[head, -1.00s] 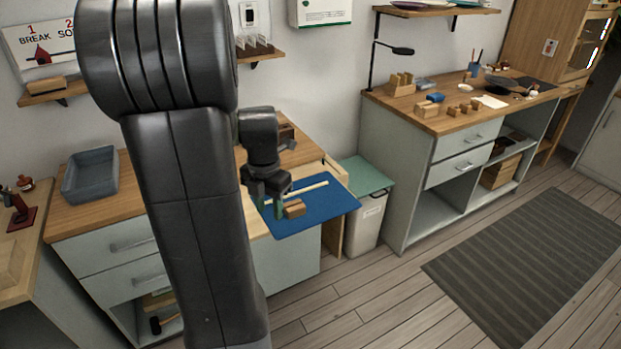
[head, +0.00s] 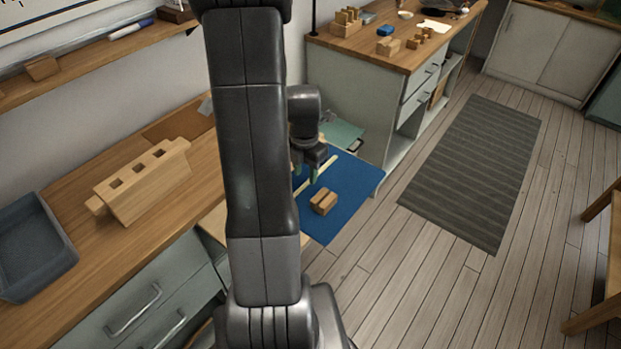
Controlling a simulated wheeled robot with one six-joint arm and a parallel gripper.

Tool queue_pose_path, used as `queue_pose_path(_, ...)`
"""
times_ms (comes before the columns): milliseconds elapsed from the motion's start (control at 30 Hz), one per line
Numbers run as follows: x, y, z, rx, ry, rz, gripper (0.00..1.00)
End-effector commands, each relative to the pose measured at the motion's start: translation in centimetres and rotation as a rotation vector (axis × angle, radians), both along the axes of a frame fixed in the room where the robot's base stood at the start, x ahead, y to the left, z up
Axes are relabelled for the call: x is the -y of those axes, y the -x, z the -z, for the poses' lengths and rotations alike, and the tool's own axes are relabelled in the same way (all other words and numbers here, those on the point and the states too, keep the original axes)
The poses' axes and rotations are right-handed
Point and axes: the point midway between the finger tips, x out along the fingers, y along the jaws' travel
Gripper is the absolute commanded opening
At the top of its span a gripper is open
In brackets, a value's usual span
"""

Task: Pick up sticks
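A pale thin stick (head: 327,163) lies slanted across the blue mat (head: 350,190), partly hidden by my gripper and arm. My gripper (head: 307,173) points down over the mat at the stick. Its two greenish fingertips look apart, with no stick clearly held between them. The tips are small here, and I cannot tell whether they touch the stick or the mat. A small grooved wooden block (head: 323,201) sits on the mat just in front of the gripper.
A long wooden counter on the left holds a slotted wooden block (head: 145,182) and a grey tray (head: 32,250). A workbench (head: 365,42) with small wooden pieces stands behind. A striped rug (head: 475,170) lies on open floor at right.

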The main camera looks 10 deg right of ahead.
Motion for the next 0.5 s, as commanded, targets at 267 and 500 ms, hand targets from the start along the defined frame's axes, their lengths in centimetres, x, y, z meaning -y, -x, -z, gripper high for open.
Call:
queue_pose_path(267,0.0,0.0,2.5,-0.001,0.0,0.0,0.37)
queue_pose_path(500,0.0,0.0,2.6,0.0,0.0,0.0,0.37)
